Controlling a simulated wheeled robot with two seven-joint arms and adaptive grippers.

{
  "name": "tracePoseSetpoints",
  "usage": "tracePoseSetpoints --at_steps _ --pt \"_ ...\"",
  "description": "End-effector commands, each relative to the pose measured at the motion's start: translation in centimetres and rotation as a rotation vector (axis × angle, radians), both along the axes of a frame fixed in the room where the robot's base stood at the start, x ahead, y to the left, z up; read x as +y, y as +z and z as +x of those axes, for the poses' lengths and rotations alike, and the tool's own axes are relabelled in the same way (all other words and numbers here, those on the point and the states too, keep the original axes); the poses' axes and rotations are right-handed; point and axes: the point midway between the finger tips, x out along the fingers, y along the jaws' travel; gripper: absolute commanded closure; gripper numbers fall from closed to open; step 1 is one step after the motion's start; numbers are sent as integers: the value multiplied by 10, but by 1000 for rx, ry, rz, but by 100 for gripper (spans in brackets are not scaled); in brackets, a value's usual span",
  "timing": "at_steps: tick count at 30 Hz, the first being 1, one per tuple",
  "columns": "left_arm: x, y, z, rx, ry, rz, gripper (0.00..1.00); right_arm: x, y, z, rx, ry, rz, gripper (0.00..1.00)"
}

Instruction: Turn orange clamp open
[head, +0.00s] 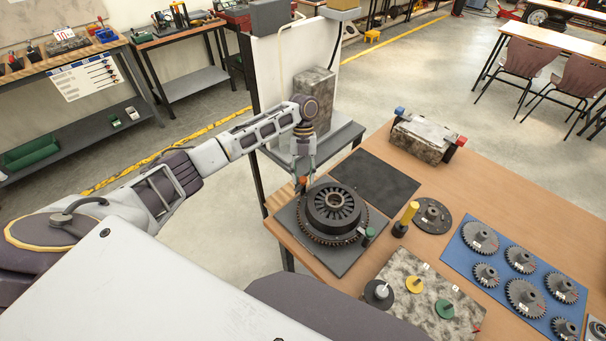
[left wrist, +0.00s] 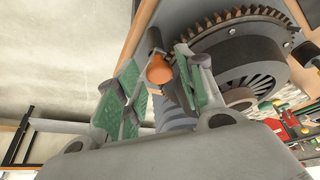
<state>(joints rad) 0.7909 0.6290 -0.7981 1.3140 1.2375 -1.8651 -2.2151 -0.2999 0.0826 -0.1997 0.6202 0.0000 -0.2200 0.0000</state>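The orange clamp (head: 303,181) is a small orange knob at the left back edge of the dark fixture plate (head: 345,262), beside the toothed gear assembly (head: 337,212). In the left wrist view the orange knob (left wrist: 159,70) lies between the two green-padded fingers. My left gripper (head: 305,184) points down over the clamp. It is open around the knob, with a gap showing on the left finger's side; contact on the right finger's side is unclear. The lower part of the clamp is partly hidden. My right gripper is not in view.
A green-topped clamp (head: 369,233) stands at the plate's right edge. A yellow-handled tool (head: 407,217) and a dark gear disc (head: 432,215) are to the right. A blue mat (head: 498,285) holds several gears. A dark flat mat (head: 374,177) behind the fixture is bare.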

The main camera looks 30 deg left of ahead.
Motion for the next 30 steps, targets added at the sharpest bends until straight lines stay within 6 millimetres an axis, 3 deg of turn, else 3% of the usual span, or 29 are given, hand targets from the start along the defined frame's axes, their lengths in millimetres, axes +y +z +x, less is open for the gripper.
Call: tracePoseSetpoints --at_steps 17,30 --pt "2 7 3 -1 2 1 52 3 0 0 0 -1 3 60" --pt "10 59 23 -2 1 0 52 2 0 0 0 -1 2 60"
